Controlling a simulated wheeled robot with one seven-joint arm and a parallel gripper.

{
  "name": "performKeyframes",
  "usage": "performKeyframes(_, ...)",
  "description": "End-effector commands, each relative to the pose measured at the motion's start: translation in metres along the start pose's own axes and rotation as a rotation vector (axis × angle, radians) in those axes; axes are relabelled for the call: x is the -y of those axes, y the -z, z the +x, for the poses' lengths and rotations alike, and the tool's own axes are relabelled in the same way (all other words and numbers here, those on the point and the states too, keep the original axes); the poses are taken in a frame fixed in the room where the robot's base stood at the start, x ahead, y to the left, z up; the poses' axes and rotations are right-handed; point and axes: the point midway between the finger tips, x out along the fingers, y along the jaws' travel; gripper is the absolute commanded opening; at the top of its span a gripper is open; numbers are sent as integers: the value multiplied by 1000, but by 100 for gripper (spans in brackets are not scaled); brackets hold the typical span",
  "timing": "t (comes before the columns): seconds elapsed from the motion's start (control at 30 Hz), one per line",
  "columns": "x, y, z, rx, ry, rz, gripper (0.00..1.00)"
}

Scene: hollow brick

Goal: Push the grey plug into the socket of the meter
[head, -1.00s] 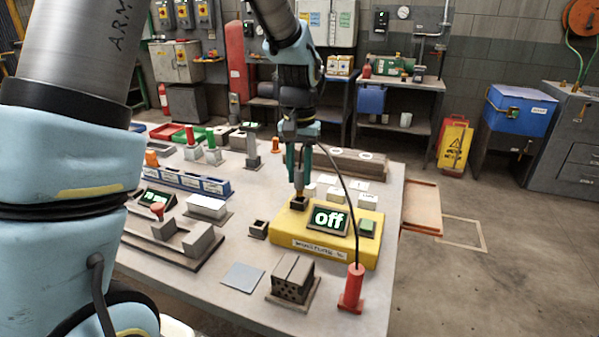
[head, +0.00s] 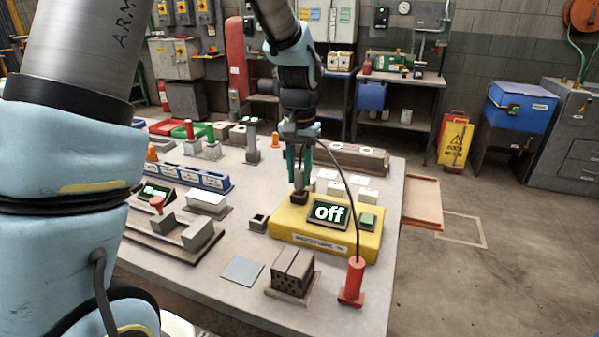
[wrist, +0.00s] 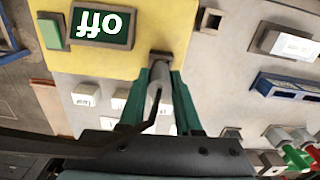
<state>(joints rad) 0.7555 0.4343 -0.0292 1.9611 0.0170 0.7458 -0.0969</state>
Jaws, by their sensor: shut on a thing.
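The yellow meter (head: 290,226) sits on the table with a lit display (head: 328,213) reading "off" and a green button (head: 367,221). Its dark square socket (head: 299,198) is at its left back corner. My gripper (head: 300,178) is upright over the socket, its green fingers shut on the grey plug (wrist: 156,83). The plug's lower end meets the socket (wrist: 161,57) in the wrist view. How deep it sits I cannot tell, as the fingers and socket rim hide it. A black cable (head: 346,190) arcs from the gripper to a red post (head: 352,284).
A brick with holes (head: 291,276) and a flat grey plate (head: 242,271) lie in front of the meter. A small hollow block (head: 259,223) stands left of it. White labelled blocks (head: 336,188) are close behind.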

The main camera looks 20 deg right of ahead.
Motion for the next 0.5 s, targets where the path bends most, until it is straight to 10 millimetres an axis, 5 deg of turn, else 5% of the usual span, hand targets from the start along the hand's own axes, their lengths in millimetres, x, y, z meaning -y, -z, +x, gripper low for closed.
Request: performKeyframes(0.5,0,0,9,1,0,0,0)
